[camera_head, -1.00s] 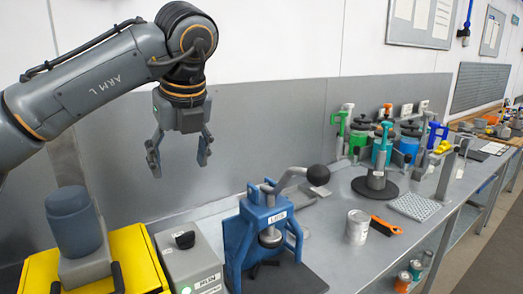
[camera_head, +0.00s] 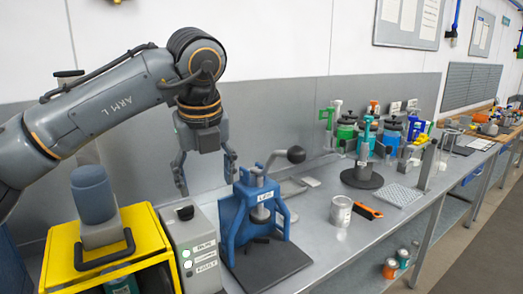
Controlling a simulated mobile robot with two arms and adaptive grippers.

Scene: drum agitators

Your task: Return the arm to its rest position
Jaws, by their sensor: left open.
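My left arm comes in from the left, raised above the bench. Its left gripper (camera_head: 206,172) points down, with two dark fingers spread apart and nothing between them. The gripper hangs in front of the grey wall panel, up and left of the blue press (camera_head: 238,222). The right finger overlaps the view close to the press's upper part; I cannot tell from this one view how far apart they are in depth. My right gripper is not in view.
Below the gripper are a grey control box (camera_head: 190,240) and a yellow case (camera_head: 62,250). A can (camera_head: 341,211), an orange-handled brush (camera_head: 367,210), a round-based stand (camera_head: 361,178) and several lidded jars stand to the right. Bare bench (camera_head: 318,232) lies right of the press.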

